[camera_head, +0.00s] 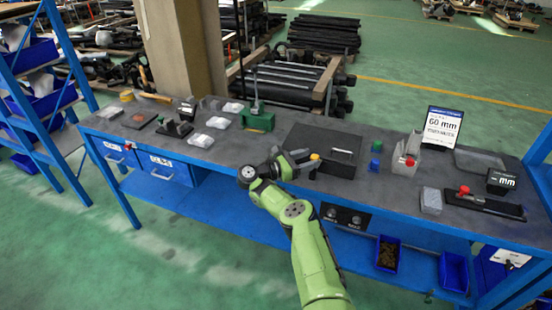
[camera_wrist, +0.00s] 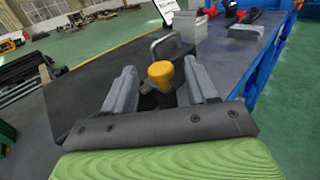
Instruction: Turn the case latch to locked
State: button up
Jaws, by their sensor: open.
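The dark case (camera_head: 322,137) lies on the bench near its middle; it also shows in the wrist view (camera_wrist: 85,98). A metal handle (camera_wrist: 166,41) stands on it. The case latch has a yellow knob (camera_head: 314,156) at the near side of the case, and it is large in the wrist view (camera_wrist: 160,74). My gripper (camera_head: 303,162) is at the latch. In the wrist view its two grey fingers (camera_wrist: 161,84) are open, one on either side of the knob, with a visible gap. The latch's lower part is partly hidden, and I cannot read its position.
A green press (camera_head: 257,119) stands left of the case. To the right are small blue and green blocks (camera_head: 376,147), a grey holder with a red knob (camera_head: 405,158) and a sign (camera_head: 442,127).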

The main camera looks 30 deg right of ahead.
jog(key=w+a+p, duration=0.1)
jog(key=a+p, duration=0.3)
jog(key=a, duration=0.8)
jog(key=shift+w+a, duration=0.15)
jog(key=shift+w, duration=0.15)
